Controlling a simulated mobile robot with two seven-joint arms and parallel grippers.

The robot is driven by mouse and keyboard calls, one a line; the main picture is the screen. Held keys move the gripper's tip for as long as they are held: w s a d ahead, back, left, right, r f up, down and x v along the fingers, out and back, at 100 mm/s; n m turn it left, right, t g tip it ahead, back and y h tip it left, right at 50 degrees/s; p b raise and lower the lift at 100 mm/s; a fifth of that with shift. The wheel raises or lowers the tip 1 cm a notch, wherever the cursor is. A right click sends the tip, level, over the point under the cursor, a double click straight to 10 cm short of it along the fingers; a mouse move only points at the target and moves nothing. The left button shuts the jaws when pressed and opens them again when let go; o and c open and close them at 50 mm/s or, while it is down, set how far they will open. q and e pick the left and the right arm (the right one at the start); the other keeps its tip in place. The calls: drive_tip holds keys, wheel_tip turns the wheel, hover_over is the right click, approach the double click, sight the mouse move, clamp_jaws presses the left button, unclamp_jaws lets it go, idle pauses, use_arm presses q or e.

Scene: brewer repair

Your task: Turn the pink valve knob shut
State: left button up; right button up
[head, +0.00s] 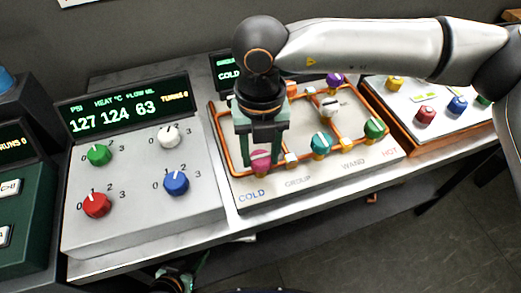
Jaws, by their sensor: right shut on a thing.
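The pink valve knob (260,162) sits at the front left of the pipe panel (310,170), above the printed word COLD. My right gripper (261,158) points down over it, with one finger on each side, and is shut on the knob. The gripper body hides the pipe behind the knob. Part of my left gripper (185,270) shows at the bottom edge, below the bench front. Its fingers are mostly hidden, so I cannot tell whether it is open.
Teal (320,143), green (374,128), white (329,105) and purple (334,80) knobs stand on the same orange pipework. A dial panel (140,215) with a display reading 127 124 63 stands to the left. Another knob panel (437,120) is at the right.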

clamp_jaws()
